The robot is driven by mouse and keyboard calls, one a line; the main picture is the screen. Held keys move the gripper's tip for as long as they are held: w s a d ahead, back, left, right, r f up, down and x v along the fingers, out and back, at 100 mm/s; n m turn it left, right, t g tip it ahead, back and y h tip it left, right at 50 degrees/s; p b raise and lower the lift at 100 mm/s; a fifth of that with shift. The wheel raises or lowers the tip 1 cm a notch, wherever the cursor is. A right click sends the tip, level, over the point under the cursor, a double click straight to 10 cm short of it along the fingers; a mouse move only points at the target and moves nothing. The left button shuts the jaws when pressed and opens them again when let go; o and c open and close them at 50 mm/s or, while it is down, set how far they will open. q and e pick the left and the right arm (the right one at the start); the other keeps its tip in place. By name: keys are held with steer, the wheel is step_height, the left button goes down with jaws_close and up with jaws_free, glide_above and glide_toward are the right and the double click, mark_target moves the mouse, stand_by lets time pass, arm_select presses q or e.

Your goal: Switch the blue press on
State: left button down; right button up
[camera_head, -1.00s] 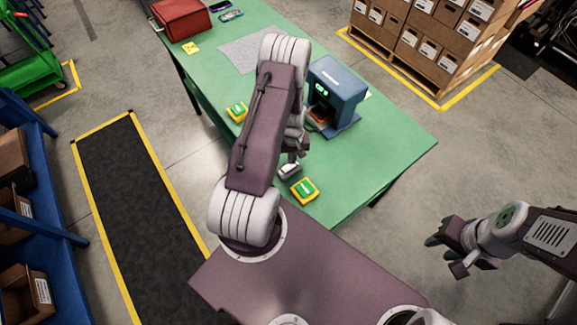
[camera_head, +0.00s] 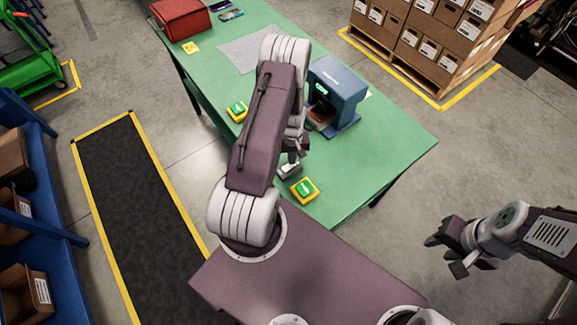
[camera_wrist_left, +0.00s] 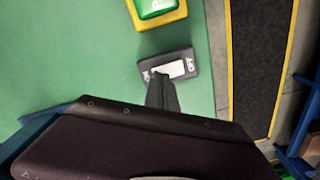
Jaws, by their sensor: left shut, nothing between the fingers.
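The blue press (camera_head: 338,91) stands on the green table, with small glowing green lettering on its front that is hard to read. A small dark switch box (camera_head: 287,173) with a pale rocker lies near the table's front edge; it also shows in the left wrist view (camera_wrist_left: 190,64). My left gripper (camera_wrist_left: 162,80) is shut and empty, pointing down with its tips at the rocker's edge; I cannot tell whether they touch. In the head view my left arm partly hides this gripper (camera_head: 291,158). My right gripper (camera_head: 446,256) is open and empty, off the table at right.
A yellow-and-green button (camera_head: 304,190) sits beside the switch box, and a similar one (camera_head: 237,110) lies left of the press. A red case (camera_head: 181,18) stands at the far end of the green table (camera_head: 385,150). The table's right part is clear.

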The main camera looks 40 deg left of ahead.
arm_select(q)
steer(key=shift+f+b, duration=0.6)
steer(key=shift+f, duration=0.15)
steer(key=shift+r, duration=0.1)
step_height(320, 180, up, 7)
steer(key=p, duration=0.5)
steer(key=shift+p, duration=0.3)
stand_by(0.4)
